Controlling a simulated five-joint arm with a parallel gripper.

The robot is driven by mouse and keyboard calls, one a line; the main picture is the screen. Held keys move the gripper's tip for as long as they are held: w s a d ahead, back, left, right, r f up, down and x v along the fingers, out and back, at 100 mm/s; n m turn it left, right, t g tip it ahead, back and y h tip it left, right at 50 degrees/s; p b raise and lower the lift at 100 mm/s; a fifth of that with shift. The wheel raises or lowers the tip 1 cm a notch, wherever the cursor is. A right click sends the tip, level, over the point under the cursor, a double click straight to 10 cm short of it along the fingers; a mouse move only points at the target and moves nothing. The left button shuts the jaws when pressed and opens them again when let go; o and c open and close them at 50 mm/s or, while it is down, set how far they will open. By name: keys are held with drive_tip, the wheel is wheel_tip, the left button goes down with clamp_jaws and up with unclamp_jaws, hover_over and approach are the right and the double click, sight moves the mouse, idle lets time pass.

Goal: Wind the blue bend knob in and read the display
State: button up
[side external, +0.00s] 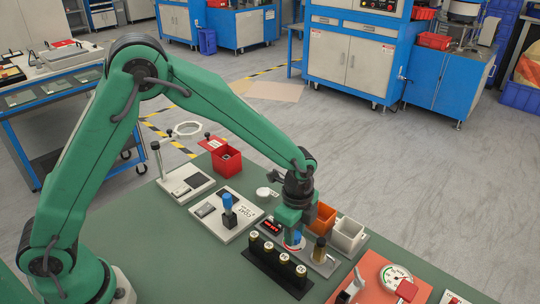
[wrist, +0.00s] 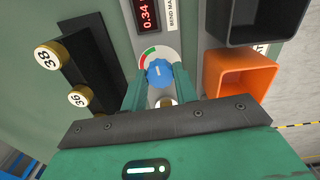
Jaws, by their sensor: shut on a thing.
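The blue bend knob (wrist: 159,73) sits over a dial with green, white and red bands in the wrist view, its white mark pointing roughly up. My gripper (wrist: 160,84) is shut on the knob, one finger on each side. In the side view my gripper (side external: 294,236) is down at the bend station, and its fingers partly hide the knob. The display (wrist: 146,14) shows red digits starting 0.34; its top is cut off by the frame edge. It is small and unreadable in the side view (side external: 270,226).
A black rack (side external: 262,259) with several brass, number-topped pieces stands in front of the station. An orange bin (side external: 322,217) and a grey bin (side external: 348,236) stand close on the right. A coat station (side external: 240,220) with a blue handle and a red bin (side external: 227,162) are farther left.

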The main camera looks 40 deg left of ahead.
drive_tip(key=o, duration=1)
wheel_tip(320, 180, up, 7)
drive_tip(key=shift+r, duration=0.4)
drive_tip(key=shift+r, duration=0.1)
idle(0.3)
